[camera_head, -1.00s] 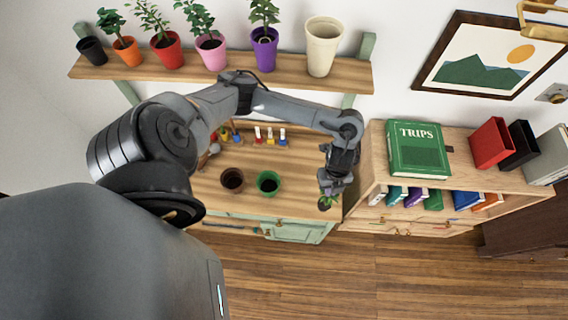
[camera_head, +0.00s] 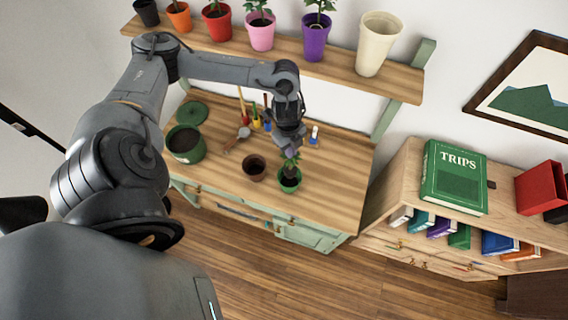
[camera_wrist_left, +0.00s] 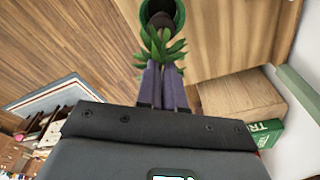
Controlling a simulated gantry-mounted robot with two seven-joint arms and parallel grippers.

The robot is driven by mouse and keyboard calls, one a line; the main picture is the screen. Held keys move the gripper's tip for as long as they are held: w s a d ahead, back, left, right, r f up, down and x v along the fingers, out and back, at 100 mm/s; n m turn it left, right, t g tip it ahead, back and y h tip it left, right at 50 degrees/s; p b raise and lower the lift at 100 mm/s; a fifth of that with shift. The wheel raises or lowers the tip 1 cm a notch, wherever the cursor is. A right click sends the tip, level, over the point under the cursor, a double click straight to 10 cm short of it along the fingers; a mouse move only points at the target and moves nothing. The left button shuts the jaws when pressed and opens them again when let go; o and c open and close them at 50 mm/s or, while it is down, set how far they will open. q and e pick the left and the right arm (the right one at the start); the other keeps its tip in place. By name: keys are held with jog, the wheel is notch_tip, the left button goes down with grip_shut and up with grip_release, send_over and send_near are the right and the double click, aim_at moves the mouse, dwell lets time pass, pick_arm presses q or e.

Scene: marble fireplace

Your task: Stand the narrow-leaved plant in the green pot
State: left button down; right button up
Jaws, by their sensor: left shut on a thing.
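The narrow-leaved plant (camera_head: 291,164) is a small tuft of green leaves, held by my left gripper (camera_head: 289,151). In the left wrist view the grey-purple fingers (camera_wrist_left: 163,72) are shut on it, with the leaves (camera_wrist_left: 162,46) spreading around the fingertips. The green pot (camera_head: 289,186) stands upright on the wooden bench, directly below the plant. In the left wrist view the green pot's rim (camera_wrist_left: 180,16) surrounds a dark brown mass, root ball or soil. I cannot tell whether the plant's base touches the inside of the pot. My right gripper is not in view.
A brown pot (camera_head: 254,169) stands close left of the green pot. A larger dark green container (camera_head: 186,144) and small tools (camera_head: 243,132) lie farther left and behind. A shelf of potted plants (camera_head: 262,33) hangs above. The bench (camera_head: 335,185) is clear to the right.

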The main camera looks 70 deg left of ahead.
aim_at(290, 161)
pick_arm(q)
jog(key=shift+a+f, duration=0.1)
jog(key=shift+f, duration=3.75)
jog(key=shift+f, duration=0.1)
jog(key=c, duration=1.3)
grip_release()
jog(key=shift+o, duration=0.2)
